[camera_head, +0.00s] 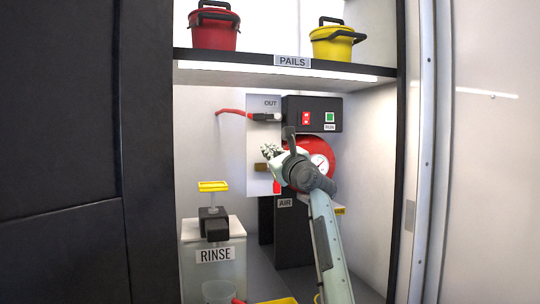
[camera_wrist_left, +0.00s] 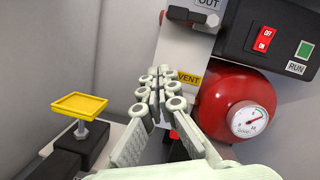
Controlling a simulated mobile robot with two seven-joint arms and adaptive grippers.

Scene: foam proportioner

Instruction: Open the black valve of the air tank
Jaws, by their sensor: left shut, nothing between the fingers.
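The red air tank (camera_head: 326,150) with a round white gauge (camera_head: 319,162) stands behind my left wrist, above a dark block labelled AIR (camera_head: 285,203). In the left wrist view the tank (camera_wrist_left: 212,105) is right of the fingers. My left gripper (camera_head: 268,152) is shut and empty in front of the pale panel (camera_head: 257,183). In the wrist view its fingertips (camera_wrist_left: 160,82) are together beside the yellow VENT label (camera_wrist_left: 189,79). A black fitting with a pale end (camera_head: 265,117) is under the OUT label. I cannot tell which part is the tank's black valve. My right gripper is not in view.
A black box with red and green switches (camera_head: 312,113) is above the tank. A RINSE container (camera_head: 213,256) with a yellow-topped handle (camera_head: 213,186) stands at the left. Red (camera_head: 214,30) and yellow (camera_head: 332,44) pails sit on the upper shelf. Cabinet walls bound both sides.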

